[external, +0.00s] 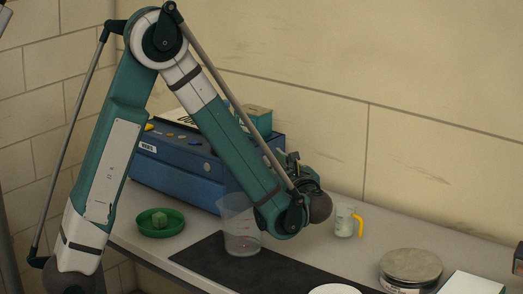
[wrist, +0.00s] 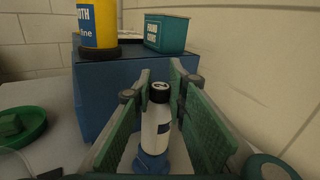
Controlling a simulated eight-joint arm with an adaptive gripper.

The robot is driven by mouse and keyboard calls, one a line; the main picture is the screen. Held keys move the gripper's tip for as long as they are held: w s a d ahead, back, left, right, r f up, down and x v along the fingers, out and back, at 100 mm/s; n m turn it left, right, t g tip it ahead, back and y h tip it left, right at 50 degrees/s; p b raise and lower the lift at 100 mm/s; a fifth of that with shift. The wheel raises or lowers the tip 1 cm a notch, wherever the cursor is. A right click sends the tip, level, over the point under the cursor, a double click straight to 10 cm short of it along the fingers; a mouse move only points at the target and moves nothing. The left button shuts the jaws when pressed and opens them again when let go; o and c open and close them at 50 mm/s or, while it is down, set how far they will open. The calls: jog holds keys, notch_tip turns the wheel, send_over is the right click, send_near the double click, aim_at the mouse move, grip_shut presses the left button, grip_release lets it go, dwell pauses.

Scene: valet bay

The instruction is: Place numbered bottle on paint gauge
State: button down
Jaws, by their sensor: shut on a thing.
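The numbered bottle (wrist: 156,125) is white with a black cap that bears a light numeral, and blue shows at its foot. It stands upright in the wrist view between the green pads of my gripper (wrist: 159,82), which is shut on it. In the external view my wrist and forearm hide the bottle and most of my gripper. No thing can be surely told as the paint gauge. A yellow cylinder (wrist: 97,22) with a blue label and dark foot stands on the blue cabinet (wrist: 112,85), behind the bottle and to its left.
A teal box (wrist: 166,33) also sits on the cabinet. A green bowl (external: 161,229) holds a green cube. A yellow-handled cup (external: 344,222), a round metal-topped thing (external: 410,264) and a white box (external: 472,284) stand right.

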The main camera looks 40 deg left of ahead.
jog(key=shift+f, duration=0.2)
jog(key=c, duration=2.3)
grip_release()
jog(key=shift+r, duration=0.25)
jog(key=p+v, duration=0.2)
jog(key=v, duration=1)
